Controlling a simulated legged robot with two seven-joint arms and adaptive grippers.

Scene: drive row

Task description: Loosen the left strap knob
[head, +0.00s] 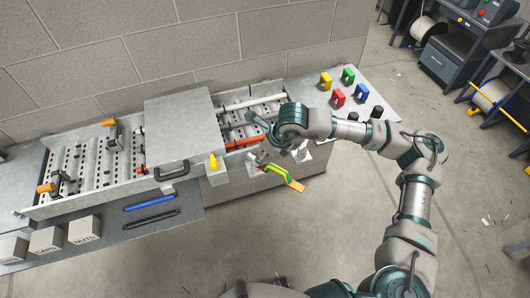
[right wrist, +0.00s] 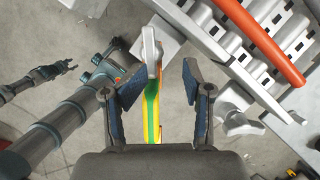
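The left strap knob is a grey, winged knob (right wrist: 150,50) on a pale block at the trough's front wall. In the right wrist view it lies between and just beyond the tips of my right gripper (right wrist: 160,85), which is open. I see no clear contact. A green and yellow strap (right wrist: 152,112) runs below it; the strap (head: 277,172) with its orange end also hangs at the bench front in the head view. My right gripper (head: 268,140) reaches in from the right. What looks like my left gripper (right wrist: 68,67) shows small; its opening is unclear.
A second pale knob (right wrist: 242,124) sits to the right along the same wall. An orange-red bar (right wrist: 265,42) lies in the trough. A grey cover (head: 180,130) with a black handle spans the trough. Coloured blocks (head: 338,97) stand on the right bench end.

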